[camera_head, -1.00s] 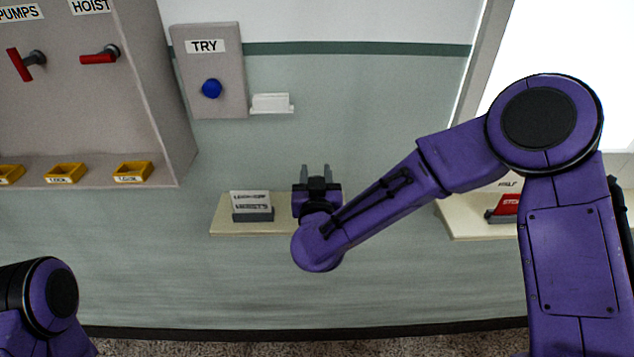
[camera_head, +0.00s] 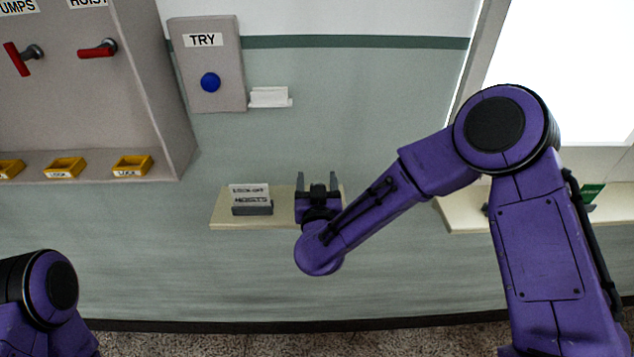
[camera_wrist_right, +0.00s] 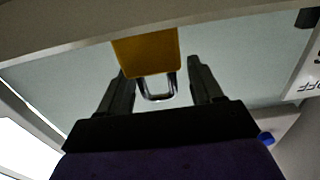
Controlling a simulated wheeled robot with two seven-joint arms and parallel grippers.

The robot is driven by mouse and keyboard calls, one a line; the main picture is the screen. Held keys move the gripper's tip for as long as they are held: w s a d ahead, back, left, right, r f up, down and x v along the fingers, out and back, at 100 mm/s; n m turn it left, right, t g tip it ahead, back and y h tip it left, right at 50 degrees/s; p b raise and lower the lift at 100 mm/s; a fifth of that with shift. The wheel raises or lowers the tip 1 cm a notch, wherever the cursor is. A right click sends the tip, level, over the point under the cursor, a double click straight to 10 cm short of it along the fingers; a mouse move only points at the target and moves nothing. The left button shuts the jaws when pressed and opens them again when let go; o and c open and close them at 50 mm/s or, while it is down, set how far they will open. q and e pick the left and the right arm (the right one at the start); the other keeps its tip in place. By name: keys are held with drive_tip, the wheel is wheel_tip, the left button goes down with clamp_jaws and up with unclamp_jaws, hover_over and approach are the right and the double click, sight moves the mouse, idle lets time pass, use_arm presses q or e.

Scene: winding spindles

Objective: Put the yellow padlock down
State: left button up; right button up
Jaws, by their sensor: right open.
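The yellow padlock (camera_wrist_right: 147,50) shows in the right wrist view, with its metal shackle (camera_wrist_right: 158,92) pointing toward my right gripper. The far end of its body meets the pale shelf edge in that picture; whether it rests there I cannot tell for sure. My right gripper (camera_wrist_right: 158,66) is open, its two dark fingers on either side of the padlock and shackle. In the head view the right gripper (camera_head: 317,181) is over the small cream shelf (camera_head: 228,222), and the padlock cannot be made out. My left gripper is out of view.
A lock-off hoists sign (camera_head: 250,196) stands on the shelf, left of the gripper. Above are the TRY box (camera_head: 226,80) with its blue button and a white holder (camera_head: 270,98). Yellow trays (camera_head: 132,166) sit at the left cabinet. Another shelf (camera_head: 462,216) is at right.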

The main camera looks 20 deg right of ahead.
drive_tip(key=shift+r, duration=0.3)
drive_tip(key=b+v, duration=0.3)
drive_tip(key=v, duration=0.8)
drive_tip(key=s+d+f+g+y, duration=0.1)
drive_tip(key=s+d+f+g, duration=0.1)
drive_tip(key=f, duration=0.5)
drive_tip(key=s+d+f+g, duration=0.2)
drive_tip(key=f, duration=0.5)
drive_tip(key=s+d+f+g+y, duration=0.1)
drive_tip(key=s+d+f+g, duration=0.15)
drive_tip(key=f, duration=0.35)
drive_tip(key=s+d+f+m+g, duration=0.1)
drive_tip(key=s+d+f+g, duration=0.3)
drive_tip(key=s+f, duration=0.3)
drive_tip(key=s+d+f+m+g, duration=0.2)
drive_tip(key=s+d+f, duration=0.3)
drive_tip(key=s, duration=0.8)
wheel_tip(320, 180, down, 4)
drive_tip(key=shift+d+r+m+g, duration=0.2)
drive_tip(key=shift+m+g, duration=0.1)
drive_tip(key=shift+g, duration=0.55)
drive_tip(key=shift+c, duration=0.3)
idle(0.7)
